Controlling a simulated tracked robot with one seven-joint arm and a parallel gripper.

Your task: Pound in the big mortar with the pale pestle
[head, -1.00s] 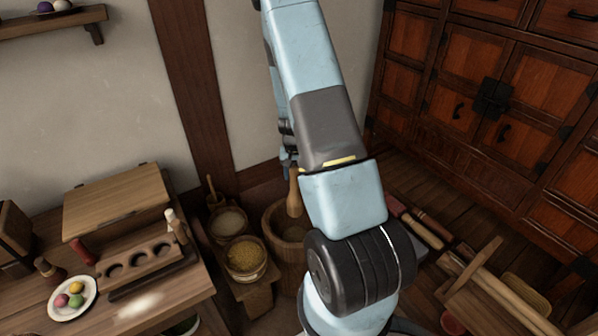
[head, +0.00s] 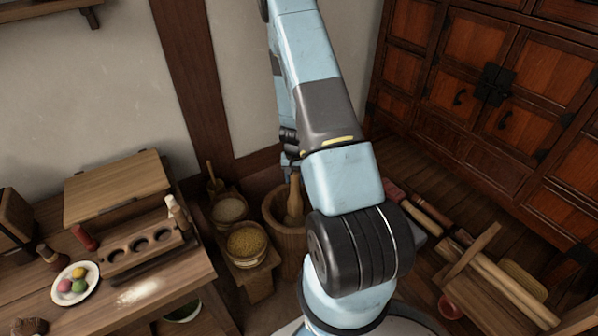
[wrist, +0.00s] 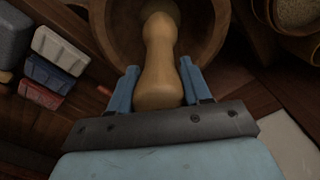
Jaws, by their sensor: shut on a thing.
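The pale wooden pestle (head: 294,203) stands roughly upright, its lower end down inside the big wooden mortar (head: 287,242). My gripper (head: 290,163) is above the mortar, partly hidden by my arm in the head view. In the wrist view my gripper (wrist: 158,88) has its two blue fingers on either side of the pestle (wrist: 158,62), shut on its shaft. The pestle's far end reaches into the bowl of the mortar (wrist: 211,28). Whether it touches the bottom is hard to tell.
Left of the mortar stand a basket of yellow grain (head: 246,241) and a paler one (head: 229,209). A table (head: 205,283) with a plate (head: 75,284) is at left. Wooden rollers and blocks (head: 430,212) lie on the floor at right, before a cabinet (head: 490,130).

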